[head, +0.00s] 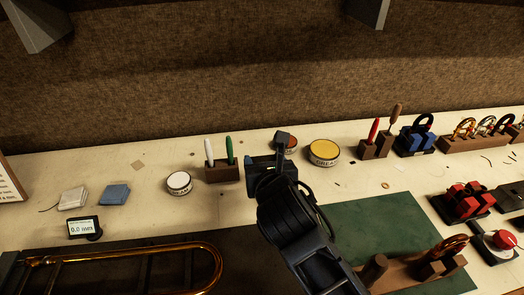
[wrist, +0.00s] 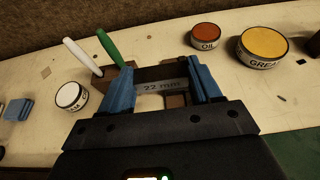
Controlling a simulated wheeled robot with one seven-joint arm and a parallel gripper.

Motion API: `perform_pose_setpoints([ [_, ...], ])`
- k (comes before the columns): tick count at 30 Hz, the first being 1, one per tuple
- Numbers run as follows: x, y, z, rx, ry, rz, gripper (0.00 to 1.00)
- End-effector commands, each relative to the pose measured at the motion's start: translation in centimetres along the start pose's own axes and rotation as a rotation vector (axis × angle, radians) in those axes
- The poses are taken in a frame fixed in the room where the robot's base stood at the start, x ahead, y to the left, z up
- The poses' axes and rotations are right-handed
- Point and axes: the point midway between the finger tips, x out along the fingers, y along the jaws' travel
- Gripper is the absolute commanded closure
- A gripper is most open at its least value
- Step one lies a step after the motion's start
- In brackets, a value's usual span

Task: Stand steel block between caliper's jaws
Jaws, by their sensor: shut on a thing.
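My gripper (wrist: 163,88) is shut on a grey steel block (wrist: 162,86) marked "22 mm". The block spans between the blue finger pads in the wrist view, above the bench. In the head view my gripper (head: 270,163) is over the bench middle, right of the pen holder, and I cannot make out the block there. A small display (head: 84,227) reading "0.0 mm" stands at the lower left in the head view. It may belong to the caliper, but I cannot make out caliper jaws.
A wooden holder (head: 222,173) with white and green pens is close left of my gripper. A white tin (head: 179,183), a yellow grease tin (head: 324,152) and a red oil tin (wrist: 205,35) stand nearby. A brass slide (head: 125,248) lies in front; a green mat (head: 385,230) is right.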

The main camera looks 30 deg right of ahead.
Motion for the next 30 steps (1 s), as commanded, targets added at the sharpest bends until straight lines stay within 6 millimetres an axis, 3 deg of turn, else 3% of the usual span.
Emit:
perform_pose_setpoints([
  [14, 0.1, 0.0, -0.4, 0.0, -0.001, -0.001, 0.73],
  [30, 1.6, 0.0, -4.0, 0.0, -0.001, -0.001, 0.73],
])
